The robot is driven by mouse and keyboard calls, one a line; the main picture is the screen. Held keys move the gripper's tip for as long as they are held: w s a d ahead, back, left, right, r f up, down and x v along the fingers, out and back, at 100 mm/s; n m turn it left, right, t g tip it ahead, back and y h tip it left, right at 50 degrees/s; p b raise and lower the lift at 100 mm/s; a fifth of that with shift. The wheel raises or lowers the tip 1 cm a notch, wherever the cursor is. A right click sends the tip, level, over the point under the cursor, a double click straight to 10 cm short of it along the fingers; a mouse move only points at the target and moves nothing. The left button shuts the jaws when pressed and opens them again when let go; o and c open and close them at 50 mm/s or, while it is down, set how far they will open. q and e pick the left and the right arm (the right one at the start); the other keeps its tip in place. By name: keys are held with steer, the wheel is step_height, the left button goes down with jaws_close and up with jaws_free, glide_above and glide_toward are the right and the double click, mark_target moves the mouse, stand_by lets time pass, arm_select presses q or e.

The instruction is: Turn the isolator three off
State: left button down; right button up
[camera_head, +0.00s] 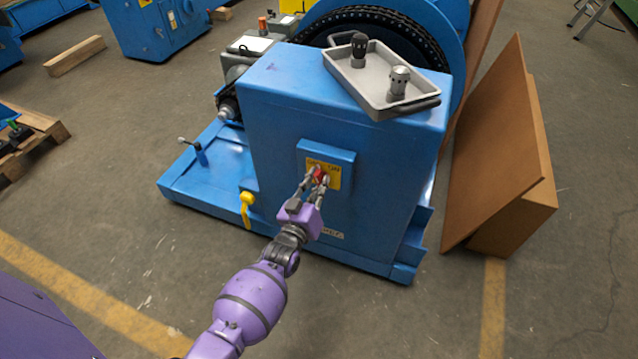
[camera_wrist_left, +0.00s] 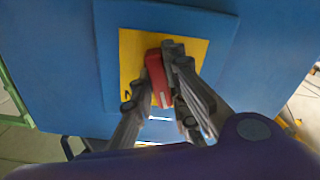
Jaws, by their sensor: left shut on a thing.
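The isolator has a red handle (camera_head: 319,174) on a yellow plate (camera_head: 334,177), set on a blue panel on the front of the blue machine. In the left wrist view the red handle (camera_wrist_left: 157,78) stands in front of the yellow plate (camera_wrist_left: 129,52), slightly tilted from upright. My left gripper (camera_head: 317,177) is at the plate with its fingers shut on the red handle. It also shows in the left wrist view (camera_wrist_left: 160,75), a finger on each side of the handle. Most of the plate's lettering is covered or too small to read. My right gripper is not in view.
A yellow lever (camera_head: 247,199) sits on the machine's lower left. A grey tray (camera_head: 368,82) with two dark and grey tools lies on top. Brown boards (camera_head: 500,150) lean at the right. The floor in front is clear.

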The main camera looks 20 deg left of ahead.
arm_select(q)
steer(key=n, duration=0.4)
steer(key=shift+n, duration=0.4)
steer(key=shift+b, duration=0.3)
steer(key=c, duration=1.7)
jaws_free()
steer(key=s, duration=1.2)
steer(key=shift+a, duration=0.2)
